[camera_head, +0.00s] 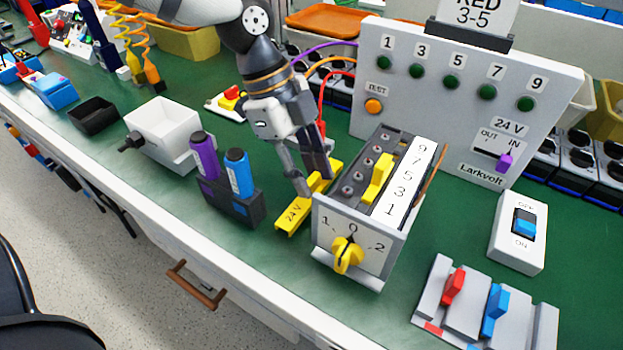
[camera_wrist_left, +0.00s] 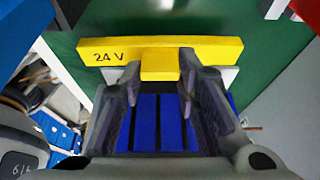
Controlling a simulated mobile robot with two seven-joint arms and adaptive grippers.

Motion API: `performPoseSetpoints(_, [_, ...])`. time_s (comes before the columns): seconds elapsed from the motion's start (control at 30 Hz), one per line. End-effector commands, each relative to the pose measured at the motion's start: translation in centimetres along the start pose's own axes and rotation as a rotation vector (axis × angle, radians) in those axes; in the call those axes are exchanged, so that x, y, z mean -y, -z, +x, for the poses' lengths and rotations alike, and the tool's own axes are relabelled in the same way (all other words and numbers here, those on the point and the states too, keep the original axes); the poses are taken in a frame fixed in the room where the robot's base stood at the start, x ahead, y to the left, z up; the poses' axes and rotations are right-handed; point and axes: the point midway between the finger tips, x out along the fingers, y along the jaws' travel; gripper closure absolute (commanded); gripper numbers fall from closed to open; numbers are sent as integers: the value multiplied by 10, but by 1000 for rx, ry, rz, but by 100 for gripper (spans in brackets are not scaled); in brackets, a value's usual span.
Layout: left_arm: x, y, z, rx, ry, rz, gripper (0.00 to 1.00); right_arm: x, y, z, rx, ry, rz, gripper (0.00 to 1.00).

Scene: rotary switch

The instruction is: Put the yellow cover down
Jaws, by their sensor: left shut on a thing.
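The yellow cover (camera_head: 293,215) is a bar marked "24 V". It is low at the green bench top, between the marker holder and the rotary switch box (camera_head: 334,245). In the left wrist view the cover (camera_wrist_left: 215,48) lies across the fingertips. My left gripper (camera_head: 315,185) is shut on its middle tab, and it also shows in the left wrist view (camera_wrist_left: 160,75). I cannot tell whether the cover touches the bench. The box has a yellow knob (camera_head: 347,255) on its front and a yellow slider (camera_head: 377,177) on top. My right gripper is not in view.
A black holder (camera_head: 233,208) with purple and blue markers stands close left of the cover. A white bin (camera_head: 160,127) is farther left. The Larkvolt panel (camera_head: 440,130) stands behind the box. A rocker switch (camera_head: 518,235) and a red and blue lever unit (camera_head: 470,305) are at right.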

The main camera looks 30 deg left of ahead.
Motion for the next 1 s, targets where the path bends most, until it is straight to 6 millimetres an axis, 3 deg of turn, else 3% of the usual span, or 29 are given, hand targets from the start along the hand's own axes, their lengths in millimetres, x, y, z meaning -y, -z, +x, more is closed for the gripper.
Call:
performPoseSetpoints(0.1, [0,-6,15,0,-2,-1,92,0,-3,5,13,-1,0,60])
performPoseSetpoints(0.47, [0,-7,17,1,0,0,92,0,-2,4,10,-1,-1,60])
performPoseSetpoints(0.5, [0,-7,17,0,0,0,64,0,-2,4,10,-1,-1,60])
performPoseSetpoints(0.57, [0,-7,17,0,1,0,51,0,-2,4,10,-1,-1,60])
performPoseSetpoints(0.87, [0,-6,16,0,1,0,51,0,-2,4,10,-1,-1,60])
performPoseSetpoints(1.0, [2,-4,-9,-1,10,2,51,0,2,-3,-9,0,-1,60])
